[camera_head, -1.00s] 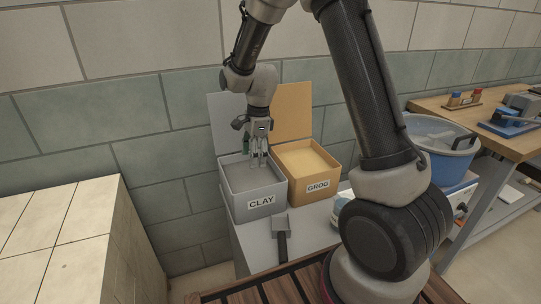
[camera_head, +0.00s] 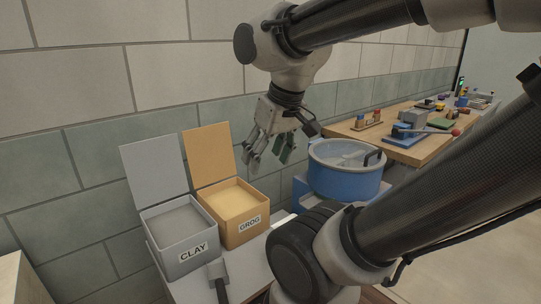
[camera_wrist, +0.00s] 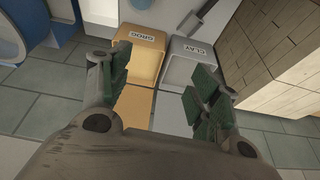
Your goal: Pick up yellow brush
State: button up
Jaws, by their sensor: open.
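I cannot make out a yellow brush in either view; some small items on the wooden table (camera_head: 345,129) are too small to tell. My gripper (camera_head: 268,152) is open and empty, in the air in front of the wall, above and behind the grog box and left of the blue tub. In the wrist view its two green-padded fingers (camera_wrist: 160,88) are spread, with the boxes and their raised lids beyond them.
A grey box marked CLAY (camera_head: 184,264) and a yellow-orange box marked GROG (camera_head: 247,233) stand open side by side. A hammer-like tool (camera_head: 219,283) lies in front. A blue tub (camera_head: 345,182) stands to the right. The wooden table holds a blue-based device (camera_head: 407,135) and small bottles.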

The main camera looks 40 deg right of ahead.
aim_at(441, 107)
jog(key=k+l+z, duration=0.1)
jog(key=k, duration=1)
jog(key=l+z, duration=0.1)
jog(key=z, duration=0.35)
jog(key=l+z, duration=0.15)
jog(key=z, duration=0.3)
jog(key=l+z, duration=0.15)
jog(key=z, duration=0.3)
jog(key=i+l, duration=0.7)
jog(key=l, duration=0.15)
jog(key=i+l, duration=0.65)
jog(key=l, duration=0.25)
jog(key=i+l, duration=0.7)
jog(key=l, duration=0.15)
jog(key=i+l, duration=0.7)
jog(key=l, duration=0.2)
jog(key=i+l+u, duration=0.1)
jog(key=u, duration=1.15)
